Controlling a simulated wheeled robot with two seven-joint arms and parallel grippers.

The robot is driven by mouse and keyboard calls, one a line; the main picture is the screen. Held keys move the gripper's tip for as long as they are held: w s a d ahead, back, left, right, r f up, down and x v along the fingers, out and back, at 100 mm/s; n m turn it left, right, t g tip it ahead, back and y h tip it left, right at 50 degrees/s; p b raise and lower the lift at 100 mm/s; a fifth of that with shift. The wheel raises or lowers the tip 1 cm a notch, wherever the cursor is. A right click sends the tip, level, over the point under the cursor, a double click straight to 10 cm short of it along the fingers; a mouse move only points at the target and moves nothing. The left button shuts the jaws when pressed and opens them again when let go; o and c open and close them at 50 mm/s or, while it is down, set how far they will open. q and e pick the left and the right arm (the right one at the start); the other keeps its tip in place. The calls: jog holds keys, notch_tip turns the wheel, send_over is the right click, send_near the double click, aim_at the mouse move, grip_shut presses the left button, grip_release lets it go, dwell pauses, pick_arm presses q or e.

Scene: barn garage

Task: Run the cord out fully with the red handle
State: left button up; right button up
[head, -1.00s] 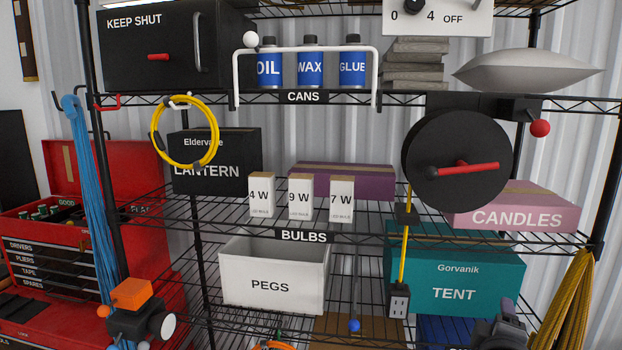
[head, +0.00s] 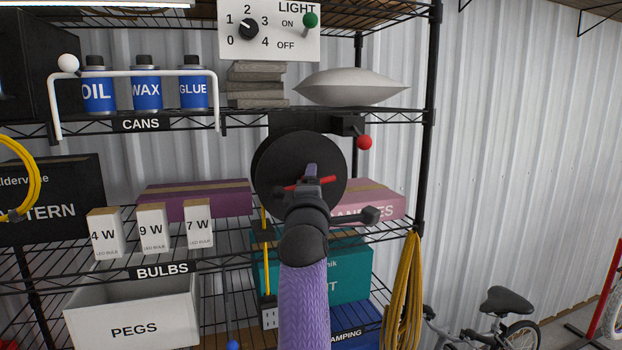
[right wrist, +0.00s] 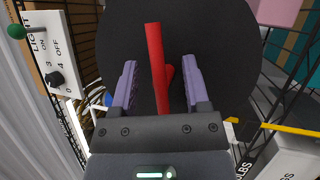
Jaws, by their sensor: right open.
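The black cord reel (head: 276,165) hangs under the cans shelf, and its red handle (head: 325,181) crosses its front face. A red ball knob (head: 364,142) is on the bracket at the reel's upper right. The yellow cord (head: 266,280) hangs from the reel to a socket block (head: 270,318), partly covered by my arm. My right gripper (head: 312,178) is in front of the reel. In the right wrist view, its open purple fingers (right wrist: 160,80) stand on both sides of the red handle (right wrist: 154,45), with gaps on both sides. My left gripper is not in view.
The shelf holds cans (head: 146,90), bulb boxes (head: 153,230), a pegs bin (head: 132,318) and a pink box (head: 375,207) behind my arm. A light panel (head: 268,30) is above. A yellow rope bundle (head: 405,290) hangs at the right post. Open wall lies right.

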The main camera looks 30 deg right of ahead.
jog(key=shift+w+d, duration=0.1)
grip_shut()
dwell(1.4)
